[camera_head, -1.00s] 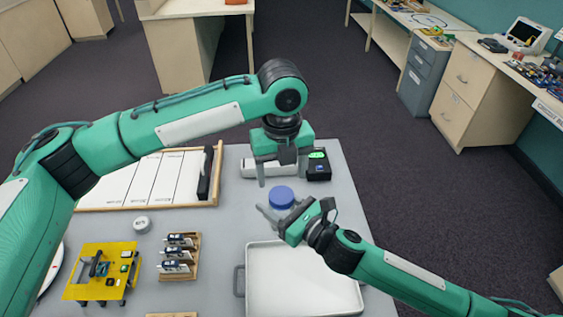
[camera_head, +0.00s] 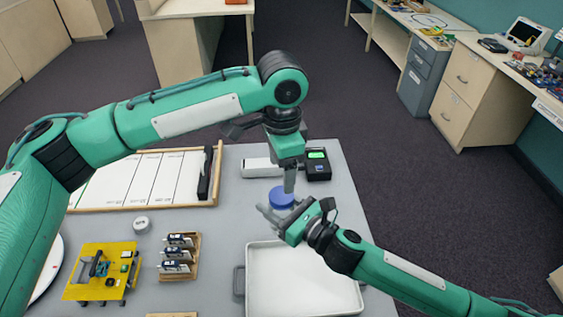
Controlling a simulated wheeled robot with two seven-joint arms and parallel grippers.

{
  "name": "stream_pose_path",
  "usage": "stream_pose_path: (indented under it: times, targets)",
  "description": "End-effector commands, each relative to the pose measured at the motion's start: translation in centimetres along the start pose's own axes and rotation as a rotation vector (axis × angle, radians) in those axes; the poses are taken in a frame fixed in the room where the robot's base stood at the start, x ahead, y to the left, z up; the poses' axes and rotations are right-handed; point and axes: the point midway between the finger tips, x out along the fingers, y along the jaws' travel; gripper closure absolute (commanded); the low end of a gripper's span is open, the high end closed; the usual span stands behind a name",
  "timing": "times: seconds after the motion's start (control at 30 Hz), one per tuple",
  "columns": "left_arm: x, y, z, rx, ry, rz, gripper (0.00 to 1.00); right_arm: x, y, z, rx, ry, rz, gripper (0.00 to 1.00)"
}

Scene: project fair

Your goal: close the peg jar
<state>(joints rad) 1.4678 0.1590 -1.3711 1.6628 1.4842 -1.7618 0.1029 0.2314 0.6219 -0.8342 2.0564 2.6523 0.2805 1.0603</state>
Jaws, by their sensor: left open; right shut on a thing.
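The peg jar shows as a round blue lid (camera_head: 280,196) on the grey table, just behind the tray. Its body below the lid is mostly hidden by my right gripper, so I cannot tell how tightly the lid sits. My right gripper (camera_head: 273,214) comes in from the right, low at the jar's near side, and is shut on the peg jar. My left gripper (camera_head: 289,186) points down directly over the lid, fingers seen nearly edge-on. It is open, with its tips at or just above the lid; contact is unclear.
A white tray (camera_head: 300,282) lies in front of the jar. A black device with a green screen (camera_head: 317,164) and a white box (camera_head: 259,168) stand behind it.

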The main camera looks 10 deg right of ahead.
Motion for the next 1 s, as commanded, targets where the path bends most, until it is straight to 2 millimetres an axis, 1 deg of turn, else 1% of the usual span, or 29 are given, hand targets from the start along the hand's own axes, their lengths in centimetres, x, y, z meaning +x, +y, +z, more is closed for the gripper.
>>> stream_pose_path:
  times: [0.1, 0.3, 0.5, 0.7, 1.0]
  targets:
    - [-0.2, 0.0, 0.01, -0.188, 0.0, 0.0, 0.32, 0.01, 0.0, 0.05, 0.0, -0.001, 0.0, 1.0]
    - [-0.5, 0.0, 0.02, -0.508, 0.0, 0.0, 0.32, 0.01, 0.0, 0.04, 0.0, -0.001, 0.0, 1.0]
    - [-0.71, 0.01, 0.03, -0.771, 0.0, 0.0, 0.32, 0.01, 0.0, 0.05, 0.0, -0.001, 0.0, 1.0]
    - [-0.81, 0.02, 0.04, -0.909, 0.0, 0.0, 0.32, 0.01, 0.0, 0.05, 0.0, -0.001, 0.0, 1.0]
    - [-0.82, 0.03, 0.04, -0.935, 0.0, 0.0, 0.32, 0.01, 0.0, 0.05, 0.0, -0.001, 0.0, 1.0]
